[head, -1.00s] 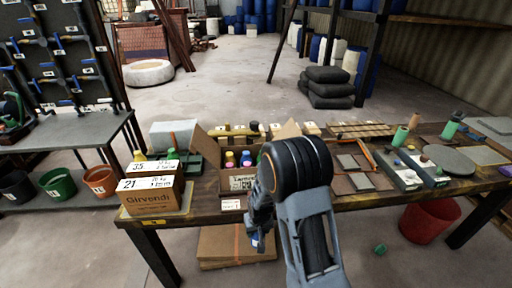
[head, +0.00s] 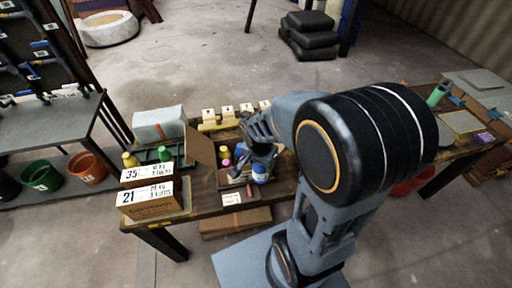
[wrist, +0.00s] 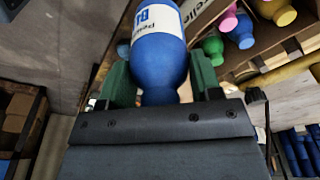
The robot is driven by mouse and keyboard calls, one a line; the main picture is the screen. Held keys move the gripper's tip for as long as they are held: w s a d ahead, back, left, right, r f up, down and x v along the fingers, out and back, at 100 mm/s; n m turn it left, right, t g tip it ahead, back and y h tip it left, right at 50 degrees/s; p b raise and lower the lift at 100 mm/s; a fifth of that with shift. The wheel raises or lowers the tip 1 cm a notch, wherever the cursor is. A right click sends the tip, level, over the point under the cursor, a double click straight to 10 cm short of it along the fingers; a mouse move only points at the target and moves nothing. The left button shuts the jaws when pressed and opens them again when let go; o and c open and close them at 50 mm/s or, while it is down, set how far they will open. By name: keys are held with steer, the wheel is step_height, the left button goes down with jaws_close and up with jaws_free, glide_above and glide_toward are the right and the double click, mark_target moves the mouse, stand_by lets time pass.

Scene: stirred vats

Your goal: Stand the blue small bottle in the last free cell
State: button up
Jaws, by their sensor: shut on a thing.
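The blue small bottle (head: 260,175) with a white label is in my gripper (head: 262,158), over the front right part of the open cardboard box (head: 201,148). In the wrist view the bottle (wrist: 160,55) sits between the two green fingers of my gripper (wrist: 160,85), held at its narrower end. The box holds a yellow bottle (head: 223,152) and a pink bottle (head: 227,163). The free cell is hidden; I cannot tell the bottle's height above the box.
A yellow rack (head: 228,120) stands behind the box. My arm covers the table's middle right.

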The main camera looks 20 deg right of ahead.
steer(key=w+d+p, duration=0.1)
steer(key=w+d, duration=0.4)
steer(key=w, duration=0.6)
steer(key=shift+w+d+r, duration=0.2)
steer(key=shift+d, duration=0.2)
steer(key=shift+f, duration=0.3)
steer(key=shift+f+b, duration=0.65)
steer(key=shift+f, duration=0.15)
stand_by(0.3)
steer(key=shift+f+b, duration=1.2)
steer(key=shift+f, duration=0.05)
steer(key=shift+f, duration=0.15)
steer(key=shift+f+b, duration=0.8)
steer(key=shift+b, duration=0.05)
steer(key=shift+f, duration=0.15)
